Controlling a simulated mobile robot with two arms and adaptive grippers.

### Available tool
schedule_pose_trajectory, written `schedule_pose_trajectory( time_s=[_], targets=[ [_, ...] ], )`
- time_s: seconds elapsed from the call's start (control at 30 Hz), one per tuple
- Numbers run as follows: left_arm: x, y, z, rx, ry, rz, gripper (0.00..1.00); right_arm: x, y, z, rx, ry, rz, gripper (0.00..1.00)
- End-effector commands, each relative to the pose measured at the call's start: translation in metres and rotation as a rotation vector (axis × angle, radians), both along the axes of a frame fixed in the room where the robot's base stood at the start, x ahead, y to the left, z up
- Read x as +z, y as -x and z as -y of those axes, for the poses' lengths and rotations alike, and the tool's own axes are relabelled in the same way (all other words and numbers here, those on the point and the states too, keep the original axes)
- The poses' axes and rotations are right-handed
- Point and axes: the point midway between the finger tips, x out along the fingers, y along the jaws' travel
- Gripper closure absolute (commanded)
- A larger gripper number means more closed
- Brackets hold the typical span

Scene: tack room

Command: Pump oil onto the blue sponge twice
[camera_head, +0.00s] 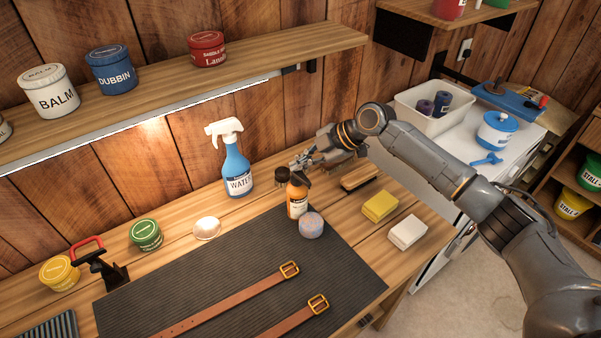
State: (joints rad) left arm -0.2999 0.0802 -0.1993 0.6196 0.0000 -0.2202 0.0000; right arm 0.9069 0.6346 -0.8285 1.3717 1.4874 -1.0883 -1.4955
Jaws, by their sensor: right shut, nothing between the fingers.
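The oil bottle (297,203) is small and orange with a pale label and a dark pump head. It stands upright near the back edge of the dark ribbed mat (240,270). My right gripper (299,165) is shut and empty, just behind and above the pump head. Whether it touches the pump cannot be told. My left gripper is not in view.
A WATER spray bottle (238,172) stands left of my right gripper. A brush (361,176), yellow sponge (380,206) and white block (407,232) lie to the right. Two brown straps (235,300) lie on the mat. A shelf (270,58) with tins runs above.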

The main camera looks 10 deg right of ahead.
Motion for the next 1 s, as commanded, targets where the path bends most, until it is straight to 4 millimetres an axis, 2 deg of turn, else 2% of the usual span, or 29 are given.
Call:
schedule_pose_trajectory(
  time_s=[0.03,0.2,1.0],
  targets=[
    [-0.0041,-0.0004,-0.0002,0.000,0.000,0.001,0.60,-0.0068,0.0009,0.0002,0.001,0.002,-0.005,1.00],
    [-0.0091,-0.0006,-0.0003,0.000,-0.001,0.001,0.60,-0.0122,0.0008,0.0005,0.000,0.004,-0.005,1.00],
    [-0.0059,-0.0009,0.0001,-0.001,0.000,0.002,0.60,-0.0040,0.0003,0.0008,0.001,0.005,-0.006,1.00]
  ],
)
